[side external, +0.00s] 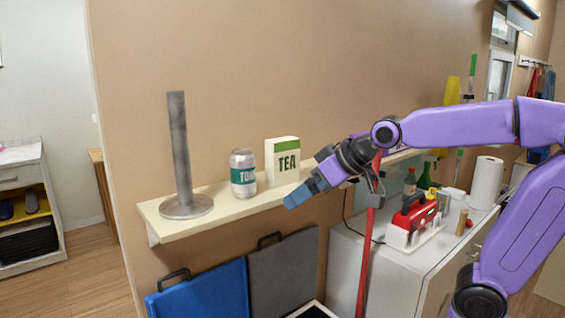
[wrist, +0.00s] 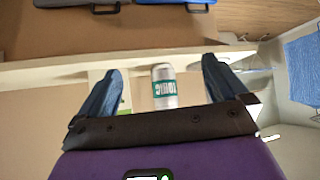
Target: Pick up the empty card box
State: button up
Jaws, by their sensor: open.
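A white and green card box marked TEA (side external: 283,162) stands upright on the cream wall shelf (side external: 228,205) in the side external view. Whether it is empty does not show. My gripper (side external: 298,196) is just right of the box's lower part in that picture, pointing down-left, with no contact visible. In the wrist view, my gripper (wrist: 161,66) has its two blue fingers wide apart with nothing held. A strip of white and green beside the left finger may be the box, mostly hidden by that finger.
A silver and teal can (side external: 243,173) stands just left of the box; it appears between the fingers in the wrist view (wrist: 164,88). A grey metal upright stand (side external: 181,150) is at the shelf's left. A red pole (side external: 368,240) rises near my wrist.

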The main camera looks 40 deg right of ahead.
jog(key=w+d+r+m+t+h, duration=0.1)
jog(key=w+d+r+m+t, duration=0.15)
jog(key=r, duration=0.25)
jog(key=m+t+h, duration=0.2)
jog(key=h, duration=0.1)
send_near(279, 143)
jog(key=s+d+r, duration=0.2)
jog(key=s+d, duration=0.1)
jog(key=x, duration=1.7)
jog(key=shift+a+f, duration=0.25)
jog(key=shift+a, duration=0.15)
jog(key=c, duration=0.6)
